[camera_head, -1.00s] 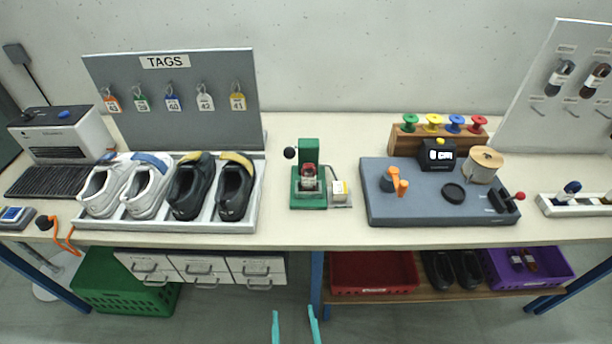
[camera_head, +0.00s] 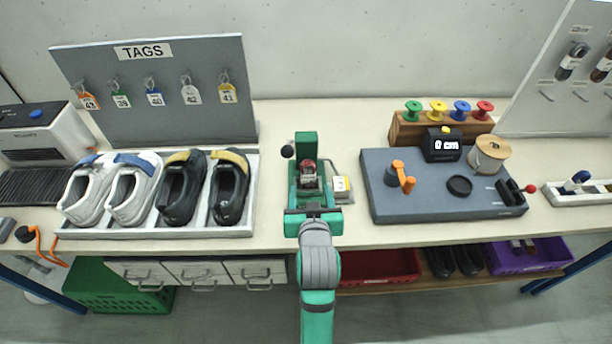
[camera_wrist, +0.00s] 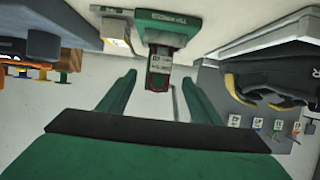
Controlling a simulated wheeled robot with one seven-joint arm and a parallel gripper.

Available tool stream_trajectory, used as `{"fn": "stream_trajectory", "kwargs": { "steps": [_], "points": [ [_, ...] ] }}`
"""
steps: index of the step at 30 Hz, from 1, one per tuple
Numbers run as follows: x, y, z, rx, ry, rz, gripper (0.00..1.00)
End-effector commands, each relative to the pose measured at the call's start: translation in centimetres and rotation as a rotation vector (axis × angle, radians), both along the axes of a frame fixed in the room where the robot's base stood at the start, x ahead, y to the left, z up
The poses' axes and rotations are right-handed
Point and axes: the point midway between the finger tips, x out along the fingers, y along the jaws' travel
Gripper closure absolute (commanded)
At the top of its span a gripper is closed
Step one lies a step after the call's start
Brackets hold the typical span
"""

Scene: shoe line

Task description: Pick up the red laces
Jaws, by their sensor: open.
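The red laces (camera_head: 309,174) appear as a small red bundle with a white printed band, at the green press-like machine (camera_head: 306,145) in the middle of the table. In the wrist view the laces (camera_wrist: 159,70) show at the machine's green part (camera_wrist: 167,27), beyond and roughly between my fingertips. My gripper (camera_wrist: 159,80) is open and empty, with one finger on each side of the laces' line of sight. In the head view my gripper (camera_head: 310,200) is at the front of the machine and hides its lower part.
A shoe tray (camera_head: 254,200) stands left and a grey winding board (camera_head: 420,205) right. Colored spools, including a red one (camera_head: 484,108), stand on a wooden rack at the back.

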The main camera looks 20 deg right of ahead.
Motion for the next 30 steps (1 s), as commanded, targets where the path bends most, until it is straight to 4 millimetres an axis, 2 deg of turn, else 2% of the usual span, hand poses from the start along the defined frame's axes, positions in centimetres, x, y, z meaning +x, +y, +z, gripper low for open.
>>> {"fn": "stream_trajectory", "kwargs": {
  "steps": [9, 16, 24, 30],
  "points": [
    [3.9, -1.2, -1.6, 0.001, 0.002, -0.001, 0.41],
    [5.2, -1.5, -2.1, 0.001, 0.000, -0.001, 0.41],
    [8.5, -2.2, -3.2, 0.002, 0.001, 0.001, 0.41],
    [9.6, -2.5, -3.7, 0.001, 0.001, 0.001, 0.41]
  ]
}}
